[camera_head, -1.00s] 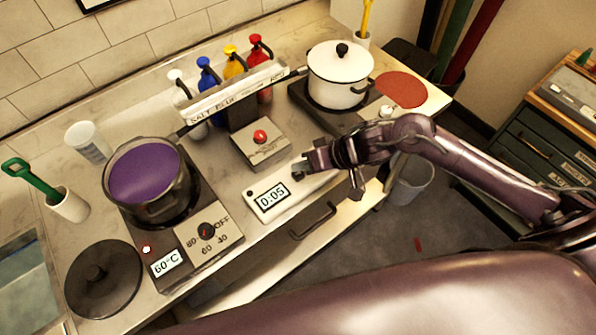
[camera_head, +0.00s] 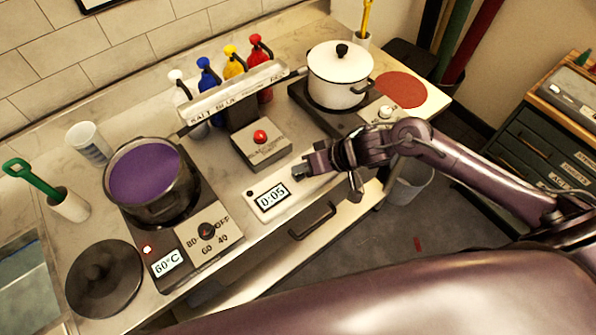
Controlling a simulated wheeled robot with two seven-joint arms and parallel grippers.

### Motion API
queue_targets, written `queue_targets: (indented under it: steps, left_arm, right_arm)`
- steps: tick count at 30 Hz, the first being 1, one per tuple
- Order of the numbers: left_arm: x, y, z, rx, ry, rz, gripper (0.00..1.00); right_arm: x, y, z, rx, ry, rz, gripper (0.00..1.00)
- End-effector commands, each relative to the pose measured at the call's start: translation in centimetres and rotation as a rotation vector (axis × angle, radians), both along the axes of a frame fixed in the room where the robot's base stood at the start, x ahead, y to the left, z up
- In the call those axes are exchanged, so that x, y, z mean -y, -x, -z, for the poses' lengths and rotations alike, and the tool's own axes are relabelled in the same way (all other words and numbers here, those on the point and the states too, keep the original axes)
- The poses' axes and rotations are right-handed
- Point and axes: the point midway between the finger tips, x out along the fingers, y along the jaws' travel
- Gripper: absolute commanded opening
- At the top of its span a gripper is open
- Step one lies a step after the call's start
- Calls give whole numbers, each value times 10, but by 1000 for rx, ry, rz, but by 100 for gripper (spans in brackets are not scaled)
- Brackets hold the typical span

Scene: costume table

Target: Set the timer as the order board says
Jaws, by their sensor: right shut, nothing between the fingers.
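The timer (camera_head: 256,204) is a white box near the table's front edge, and its display (camera_head: 271,197) reads 0:05. My right gripper (camera_head: 302,172) is shut and empty, with its tips at the timer's right part. The tips hide that part, so I cannot tell whether they touch it. The order board is not clearly in view. My left gripper is not in view.
A pot of purple liquid (camera_head: 146,180) stands on the left hotplate (camera_head: 190,262), which shows 60°C. A red-button box (camera_head: 261,146) and a labelled bottle rack (camera_head: 232,93) stand behind the timer. A white lidded pot (camera_head: 338,78) is at the back right.

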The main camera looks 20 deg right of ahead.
Motion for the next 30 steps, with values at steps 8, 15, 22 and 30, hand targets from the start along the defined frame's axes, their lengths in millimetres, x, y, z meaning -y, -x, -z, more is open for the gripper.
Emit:
queue_targets:
  steps: [8, 15, 22, 30]
  left_arm:
    - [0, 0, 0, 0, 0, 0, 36]
    - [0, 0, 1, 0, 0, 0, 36]
    - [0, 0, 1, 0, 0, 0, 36]
    - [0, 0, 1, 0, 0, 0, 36]
  right_arm:
    - [0, 0, 2, 0, 0, 0, 0]
    - [0, 0, 5, -1, -1, -1, 0]
    - [0, 0, 8, -1, -1, 0, 0]
    - [0, 1, 10, -2, -1, -1, 0]
